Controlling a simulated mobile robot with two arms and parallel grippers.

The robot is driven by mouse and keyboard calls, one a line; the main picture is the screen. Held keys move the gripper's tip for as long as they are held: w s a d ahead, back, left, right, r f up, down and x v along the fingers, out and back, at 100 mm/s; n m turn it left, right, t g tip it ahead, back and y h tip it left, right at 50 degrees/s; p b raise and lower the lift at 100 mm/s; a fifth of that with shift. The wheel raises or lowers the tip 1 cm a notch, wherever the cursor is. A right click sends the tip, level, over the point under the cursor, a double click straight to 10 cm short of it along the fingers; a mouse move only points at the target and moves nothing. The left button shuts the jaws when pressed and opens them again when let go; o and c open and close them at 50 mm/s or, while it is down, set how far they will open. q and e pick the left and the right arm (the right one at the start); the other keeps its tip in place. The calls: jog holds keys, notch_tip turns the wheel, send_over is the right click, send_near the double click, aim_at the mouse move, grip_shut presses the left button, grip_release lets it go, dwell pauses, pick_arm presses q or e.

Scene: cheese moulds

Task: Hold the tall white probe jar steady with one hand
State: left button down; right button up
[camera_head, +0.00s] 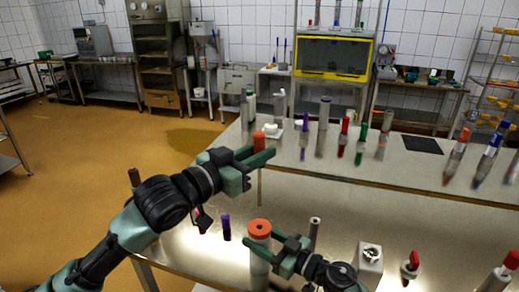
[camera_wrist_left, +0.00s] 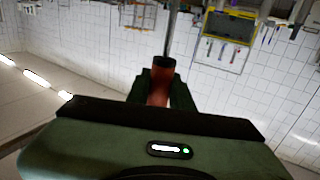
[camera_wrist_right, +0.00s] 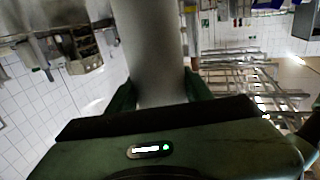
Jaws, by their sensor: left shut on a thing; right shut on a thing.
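The tall white probe jar (camera_head: 259,240) has an orange top with a hole in its middle and stands upright at the front of the near table. My right gripper (camera_head: 264,252) is shut on its body; in the right wrist view the pale jar (camera_wrist_right: 150,45) fills the space between the fingers. My left gripper (camera_head: 259,158) is higher and shut on an orange probe handle (camera_head: 259,140). The orange handle (camera_wrist_left: 158,88) also shows between the fingers in the left wrist view. Its thin grey rod points down above the jar top, apart from it.
A purple-topped tube (camera_head: 226,228) and a grey tube (camera_head: 314,232) stand beside the jar. A white block (camera_head: 369,262) and a red-capped item (camera_head: 409,266) are to the right. Several capped tubes stand on the table behind.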

aim_at(259, 175)
pick_arm(q)
jog(key=shift+f, duration=2.9)
notch_tip(259, 175, down, 13)
dwell(4.1)
jog(key=c, duration=1.2)
grip_release()
jog(key=shift+o, duration=0.2)
